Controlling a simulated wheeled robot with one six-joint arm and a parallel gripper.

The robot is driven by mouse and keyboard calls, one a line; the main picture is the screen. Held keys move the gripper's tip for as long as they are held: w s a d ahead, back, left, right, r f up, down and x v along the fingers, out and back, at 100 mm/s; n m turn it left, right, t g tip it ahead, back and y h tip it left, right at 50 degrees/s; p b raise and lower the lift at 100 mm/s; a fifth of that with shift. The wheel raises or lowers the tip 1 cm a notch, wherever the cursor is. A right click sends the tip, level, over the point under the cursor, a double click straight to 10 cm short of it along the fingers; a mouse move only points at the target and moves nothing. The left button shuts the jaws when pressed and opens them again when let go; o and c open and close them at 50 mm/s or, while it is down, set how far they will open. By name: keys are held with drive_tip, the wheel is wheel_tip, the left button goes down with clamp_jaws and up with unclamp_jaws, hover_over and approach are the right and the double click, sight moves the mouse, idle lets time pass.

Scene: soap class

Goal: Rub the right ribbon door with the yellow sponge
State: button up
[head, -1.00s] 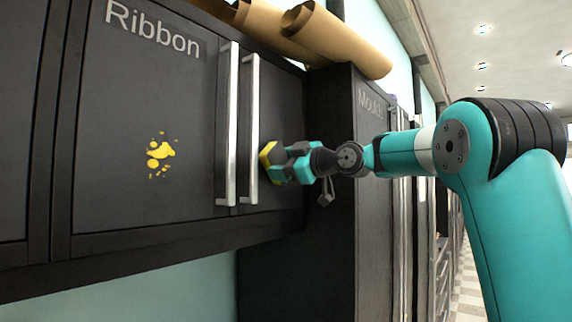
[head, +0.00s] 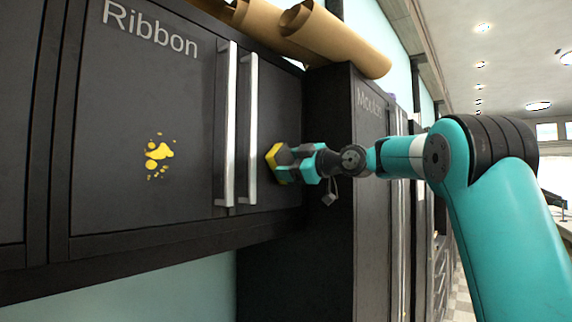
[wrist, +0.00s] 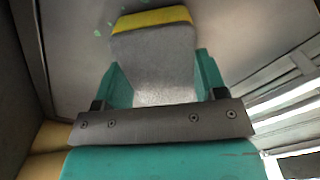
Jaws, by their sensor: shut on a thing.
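The Ribbon cabinet has two dark doors with silver handles. The right ribbon door (head: 278,105) is the narrow-looking one, beside the right handle (head: 249,130). My gripper (head: 298,163) is shut on the yellow sponge (head: 273,157), which is yellow on its front face and grey behind. The sponge is at the right door's face, right of the handle; I cannot tell whether it touches. In the wrist view the sponge (wrist: 152,48) sits between my teal fingers (wrist: 160,82), its yellow edge toward the door. Small teal spots (wrist: 96,33) show on the surface beyond it.
The left ribbon door (head: 110,120) carries a yellow splatter (head: 157,155). Brown paper rolls (head: 340,40) lie on top of the cabinet. A tall dark cabinet (head: 330,240) stands right beside it, close to my wrist. Open room lies to the far right.

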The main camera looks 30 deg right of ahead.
sight(280, 164)
drive_tip(key=d, duration=0.1)
drive_tip(key=w+d, duration=0.2)
drive_tip(key=d, duration=0.1)
drive_tip(key=shift+d+f, duration=0.1)
drive_tip(key=shift+f, duration=0.1)
drive_tip(key=shift+s+a+r+b, duration=0.15)
drive_tip(key=shift+s+a+b, duration=0.05)
drive_tip(key=shift+a+b, duration=0.55)
drive_tip(key=shift+s+a+b, duration=0.25)
drive_tip(key=shift+a+b, duration=0.3)
drive_tip(key=shift+a, duration=0.1)
drive_tip(key=shift+s+a+b, duration=0.25)
drive_tip(key=shift+a+b, duration=0.3)
drive_tip(key=shift+a, duration=0.05)
drive_tip(key=shift+s+a+b, duration=0.2)
drive_tip(key=shift+a+b, duration=0.15)
drive_tip(key=shift+a, duration=0.15)
drive_tip(key=a+b, duration=0.1)
drive_tip(key=s+a+b, duration=0.1)
drive_tip(key=shift+s+a, duration=0.1)
drive_tip(key=shift+a, duration=0.3)
